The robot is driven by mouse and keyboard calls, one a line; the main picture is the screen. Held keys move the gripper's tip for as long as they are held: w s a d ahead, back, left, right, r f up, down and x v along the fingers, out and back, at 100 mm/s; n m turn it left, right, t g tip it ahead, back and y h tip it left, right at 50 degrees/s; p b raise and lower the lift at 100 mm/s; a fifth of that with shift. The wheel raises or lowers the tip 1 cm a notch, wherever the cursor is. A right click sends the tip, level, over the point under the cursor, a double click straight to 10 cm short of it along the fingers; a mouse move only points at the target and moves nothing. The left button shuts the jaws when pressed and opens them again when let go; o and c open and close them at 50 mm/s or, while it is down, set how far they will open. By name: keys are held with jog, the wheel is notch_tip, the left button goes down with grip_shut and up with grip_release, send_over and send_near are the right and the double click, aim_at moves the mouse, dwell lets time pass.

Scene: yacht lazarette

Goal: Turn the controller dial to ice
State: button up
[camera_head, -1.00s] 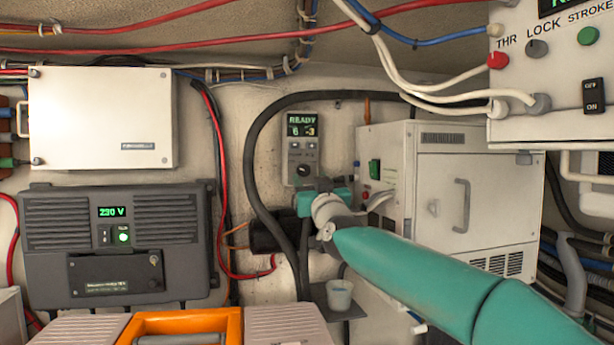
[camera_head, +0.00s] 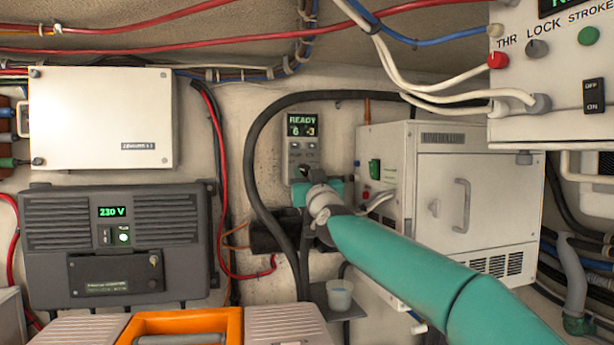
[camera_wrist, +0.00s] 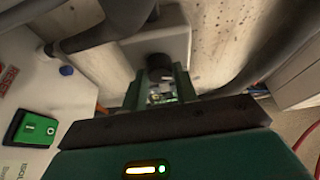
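The controller (camera_head: 302,130) is a grey wall box with a green lit screen reading READY and several small buttons. Its dial is behind my gripper in the head view. In the wrist view the dial is a dark round knob (camera_wrist: 157,65) on the pale controller face (camera_wrist: 165,35). My gripper (camera_wrist: 161,80) has its two green fingers apart, with a gap between them, in line with the knob. The fingertips appear close to it; whether they touch or straddle it I cannot tell. In the head view my gripper (camera_head: 320,190) overlaps the controller's lower part.
A white cabinet (camera_head: 480,190) with a green switch (camera_wrist: 36,129) stands close at the right. A thick black hose (camera_head: 252,165) curves around the controller's left. An inverter (camera_head: 118,243) and white box (camera_head: 100,118) are at left. A small cup (camera_head: 339,294) sits below.

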jog(key=shift+a+m+h, duration=0.1)
jog(key=shift+m+h, duration=0.2)
jog(key=shift+m, duration=0.3)
jog(key=m+h, duration=0.2)
jog(key=m, duration=0.3)
jog(key=shift+s+a+r+h, duration=0.1)
jog(key=shift+a+h, duration=0.15)
jog(key=shift+h, duration=0.15)
jog(key=m+h, duration=0.1)
jog(key=m, duration=0.1)
jog(key=m+h, duration=0.1)
jog(key=m, duration=0.2)
jog(key=shift+h, duration=0.4)
jog(key=m+g+h, duration=0.1)
jog(key=m, duration=0.2)
jog(key=m+h, duration=0.1)
jog(key=m, duration=0.2)
jog(key=shift+a+r+g, duration=0.1)
jog(key=shift+r+g, duration=0.05)
jog(key=shift+g, duration=0.25)
jog(key=m+g, duration=0.1)
jog(key=m, duration=0.1)
jog(key=m+g, duration=0.1)
jog(key=m, duration=0.2)
jog(key=shift+r, duration=0.1)
jog(key=shift+m, duration=0.3)
jog(key=o, duration=1)
